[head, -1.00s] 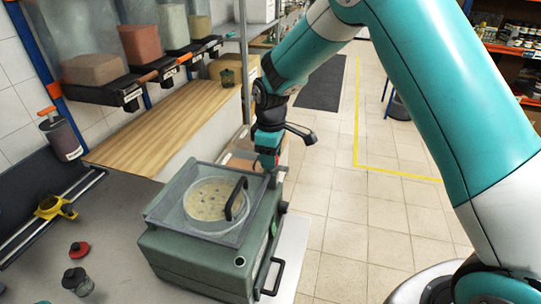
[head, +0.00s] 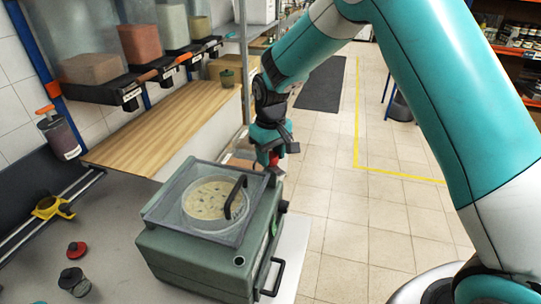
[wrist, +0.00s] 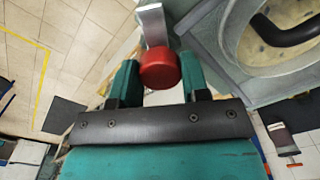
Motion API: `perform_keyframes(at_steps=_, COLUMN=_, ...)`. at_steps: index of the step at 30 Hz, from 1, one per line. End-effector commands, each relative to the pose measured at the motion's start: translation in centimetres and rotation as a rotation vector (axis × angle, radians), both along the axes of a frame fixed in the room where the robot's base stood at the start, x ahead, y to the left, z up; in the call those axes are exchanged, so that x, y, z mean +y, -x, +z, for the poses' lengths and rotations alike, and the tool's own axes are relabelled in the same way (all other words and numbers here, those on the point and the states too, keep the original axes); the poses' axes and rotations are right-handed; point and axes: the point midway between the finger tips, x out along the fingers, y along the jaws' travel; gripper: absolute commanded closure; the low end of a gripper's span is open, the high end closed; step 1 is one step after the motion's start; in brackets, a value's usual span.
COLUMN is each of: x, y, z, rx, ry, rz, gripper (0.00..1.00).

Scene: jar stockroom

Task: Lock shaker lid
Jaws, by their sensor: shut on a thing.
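The shaker (head: 195,265) is a green-grey box on the bench in the head view. Its lid (head: 165,212) lies flat over the top, with a clear frame, a round opening showing pale contents and a black arched handle (head: 235,198). A red knob (head: 274,159) on a metal lever (wrist: 152,22) is at the shaker's far right corner. My gripper (wrist: 158,75) is shut on the red knob, with a teal finger on each side of it in the wrist view. In the head view my gripper partly hides the lever, so its full angle is unclear.
A wooden shelf (head: 150,130) with hoppers above stands behind the shaker. A yellow clamp (head: 50,207) on a rail, a red-topped piece (head: 76,248) and a small dark-lidded jar (head: 73,281) are at left. The tiled floor (head: 340,200) at right is clear.

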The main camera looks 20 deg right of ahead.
Motion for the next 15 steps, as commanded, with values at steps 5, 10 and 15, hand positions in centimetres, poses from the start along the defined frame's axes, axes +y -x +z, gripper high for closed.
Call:
perform_keyframes(at_steps=5, x=0.00, y=-0.16, z=0.08, rx=-0.006, ry=-0.001, rz=-0.169, gripper=0.82)
perform_keyframes(at_steps=10, x=0.00, y=-0.17, z=0.11, rx=-0.006, ry=-0.001, rz=-0.330, gripper=0.82)
perform_keyframes(at_steps=15, x=-0.01, y=-0.19, z=0.12, rx=-0.007, ry=-0.001, rz=-0.491, gripper=0.82)
